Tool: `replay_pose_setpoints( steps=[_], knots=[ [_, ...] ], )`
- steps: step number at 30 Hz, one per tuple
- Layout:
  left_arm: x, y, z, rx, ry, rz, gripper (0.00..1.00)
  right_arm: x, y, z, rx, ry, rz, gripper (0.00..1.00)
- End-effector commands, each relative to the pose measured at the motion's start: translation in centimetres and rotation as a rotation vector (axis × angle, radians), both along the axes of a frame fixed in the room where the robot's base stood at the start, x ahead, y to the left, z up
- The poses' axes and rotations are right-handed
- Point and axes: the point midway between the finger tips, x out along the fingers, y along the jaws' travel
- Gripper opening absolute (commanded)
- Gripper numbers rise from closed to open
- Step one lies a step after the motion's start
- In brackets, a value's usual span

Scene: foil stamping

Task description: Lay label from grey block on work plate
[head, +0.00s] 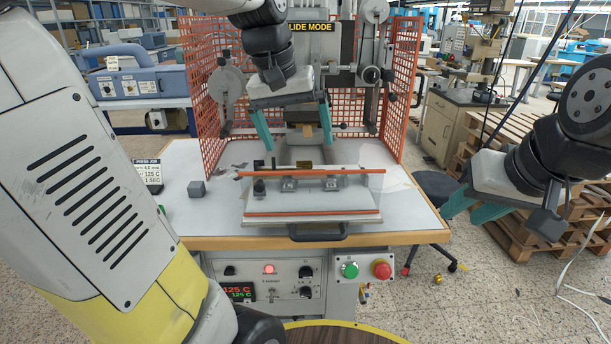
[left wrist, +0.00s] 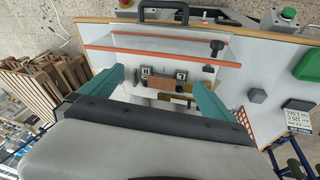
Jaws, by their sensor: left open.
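My left gripper (head: 294,128) is open above the middle of the press, its two teal fingers apart. In the left wrist view its fingers (left wrist: 158,92) frame the pale press bed. A small tan piece (head: 307,130) shows between the fingers in the head view; I cannot tell whether it is a label. The grey block (head: 197,189) stands on the white table left of the press; in the left wrist view the block (left wrist: 257,96) looks bare, with no label visible on it. The work plate cannot be clearly told apart in the press. My right gripper (head: 474,207) is open and empty, right of the table.
A clear guard with orange edges (head: 310,212) fronts the press, with a brown-gold block (head: 304,165) behind it. Orange mesh screens (head: 205,90) flank the press. The table's right side is clear.

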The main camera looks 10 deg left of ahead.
Motion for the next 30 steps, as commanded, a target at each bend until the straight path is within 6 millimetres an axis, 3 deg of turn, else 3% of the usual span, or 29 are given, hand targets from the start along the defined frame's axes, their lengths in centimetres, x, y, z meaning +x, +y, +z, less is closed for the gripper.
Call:
replay_pose_setpoints(
  steps=[1,3,6,10,15,30],
  knots=[
    [-2.4,-0.2,-0.3,-0.007,-0.050,-0.021,1.00,0.0,0.0,0.0,0.000,0.000,0.000,0.36],
    [-4.9,-0.6,-1.1,-0.008,-0.113,-0.050,1.00,0.0,0.0,0.0,0.000,0.000,0.000,0.36],
    [-7.8,-1.1,-2.5,-0.002,-0.190,-0.084,1.00,0.0,0.0,0.0,0.000,0.000,0.000,0.36],
    [-10.2,-1.6,-4.1,0.010,-0.255,-0.110,1.00,0.0,0.0,0.0,0.000,0.000,0.000,0.36],
    [-11.2,-1.8,-4.9,0.018,-0.284,-0.123,1.00,0.0,0.0,0.0,0.000,0.000,0.000,0.36],
    [-11.2,-1.8,-5.0,0.018,-0.283,-0.124,1.00,0.0,0.0,0.0,0.000,0.000,0.000,0.36]
  ],
)
